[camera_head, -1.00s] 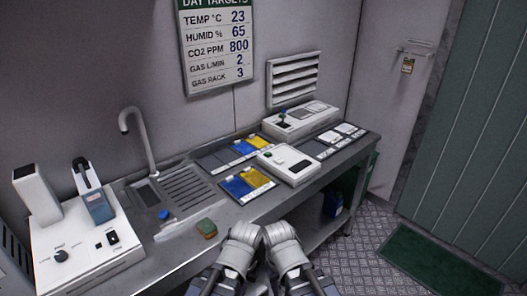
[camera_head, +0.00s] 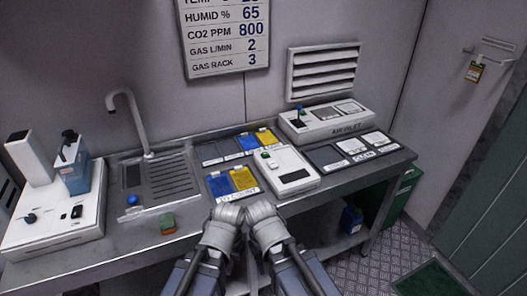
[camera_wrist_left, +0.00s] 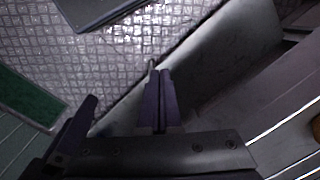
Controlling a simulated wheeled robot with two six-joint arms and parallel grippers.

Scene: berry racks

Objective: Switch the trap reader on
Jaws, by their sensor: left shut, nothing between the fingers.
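A white box with a green button and a dark display window (camera_head: 291,173), which looks like the trap reader, lies on the metal bench. Blue and yellow cards (camera_head: 232,181) lie just left of it. My left gripper (camera_wrist_left: 159,97) is shut and empty in the left wrist view, above the floor beside the bench. In the head view both my arms reach in from the bottom, their pale wrists close together in front of the bench's front edge, short of the box. The fingers are hidden there, and the right gripper's opening cannot be made out.
Behind the box stands a white air inlet unit (camera_head: 325,120) with a dark lever. A white instrument (camera_head: 60,228) fills the left end. Blue container (camera_head: 351,218) on the lower shelf.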

